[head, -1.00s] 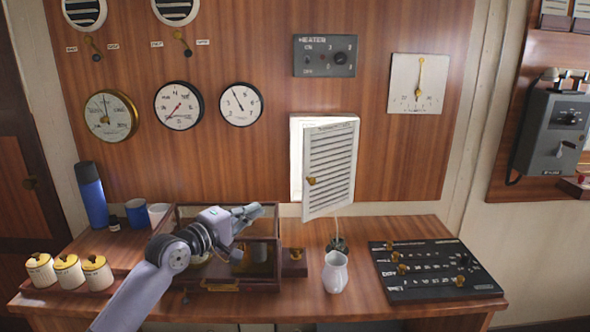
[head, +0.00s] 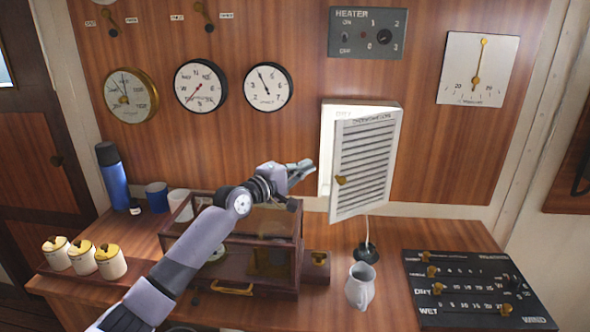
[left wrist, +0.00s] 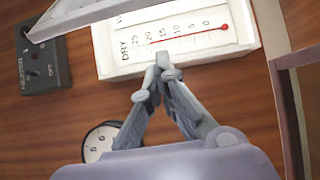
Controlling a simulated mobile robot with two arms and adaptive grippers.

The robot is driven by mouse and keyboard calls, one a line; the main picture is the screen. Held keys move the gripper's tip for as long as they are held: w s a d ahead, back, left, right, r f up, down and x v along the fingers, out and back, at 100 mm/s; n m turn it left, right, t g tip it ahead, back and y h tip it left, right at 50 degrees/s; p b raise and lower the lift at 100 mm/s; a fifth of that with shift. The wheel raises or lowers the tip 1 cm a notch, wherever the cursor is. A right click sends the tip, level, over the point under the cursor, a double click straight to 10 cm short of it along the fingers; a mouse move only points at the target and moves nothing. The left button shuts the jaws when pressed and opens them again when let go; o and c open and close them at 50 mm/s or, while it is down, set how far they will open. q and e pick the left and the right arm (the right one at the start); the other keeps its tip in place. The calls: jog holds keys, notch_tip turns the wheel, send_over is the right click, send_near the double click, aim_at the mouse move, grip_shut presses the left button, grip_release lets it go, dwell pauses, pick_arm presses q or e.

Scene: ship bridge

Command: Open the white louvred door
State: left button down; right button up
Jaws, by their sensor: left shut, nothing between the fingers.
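The white louvred door (head: 362,165) stands ajar on the wall in the head view. Its free left edge, with a brass knob (head: 341,180), is swung out from the white box (head: 327,150) behind it. My left gripper (head: 308,170) is just left of the opening, its fingers pointing toward it. In the left wrist view the gripper (left wrist: 160,72) is shut and empty, its tips in front of the open box (left wrist: 185,67), where a thermometer scale marked DRY shows. A pale panel at the top left there looks like the door (left wrist: 100,12). My right gripper is out of view.
A glass-sided wooden case (head: 240,245) stands below my left arm. A white jug (head: 360,286) and a black switch panel (head: 475,288) stand on the desk below and right of the door. A heater panel (head: 367,33) is above it.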

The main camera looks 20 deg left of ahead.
pick_arm(q)
jog(key=d+p, duration=0.1)
jog(key=w+d+p, duration=0.1)
jog(key=d, duration=0.1)
jog(key=d+p, duration=0.1)
jog(key=shift+w+d+f, duration=0.2)
jog(key=shift+w, duration=0.05)
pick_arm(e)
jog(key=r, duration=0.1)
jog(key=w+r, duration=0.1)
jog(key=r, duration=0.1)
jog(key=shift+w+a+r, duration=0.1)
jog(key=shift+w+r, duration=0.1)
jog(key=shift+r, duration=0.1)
pick_arm(q)
jog(key=shift+p, duration=0.3)
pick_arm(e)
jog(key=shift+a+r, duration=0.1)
